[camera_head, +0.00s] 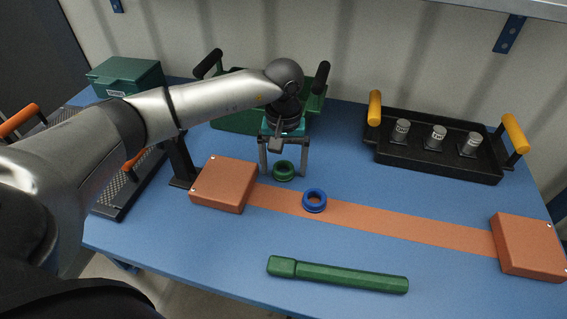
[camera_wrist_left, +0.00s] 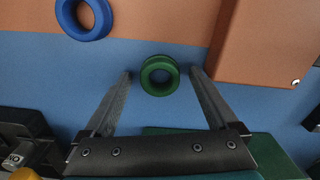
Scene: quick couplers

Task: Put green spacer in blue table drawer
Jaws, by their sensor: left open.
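The green spacer (camera_head: 283,171) is a small ring lying on the blue table (camera_head: 240,262). My left gripper (camera_head: 283,173) is above it, pointing down, with its fingers open on either side of the ring. In the left wrist view the green spacer (camera_wrist_left: 160,75) sits between the fingertips of the left gripper (camera_wrist_left: 160,74), with a gap on both sides. No table drawer can be made out in either view. My right gripper is not in view.
A blue ring (camera_head: 314,201) lies on the orange strip (camera_head: 400,228) between two orange blocks (camera_head: 224,184) (camera_head: 528,247). A green handle-shaped bar (camera_head: 338,275) lies in front. A black tray (camera_head: 436,160) with metal couplers stands right; a green tray (camera_head: 236,119) stands behind the gripper.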

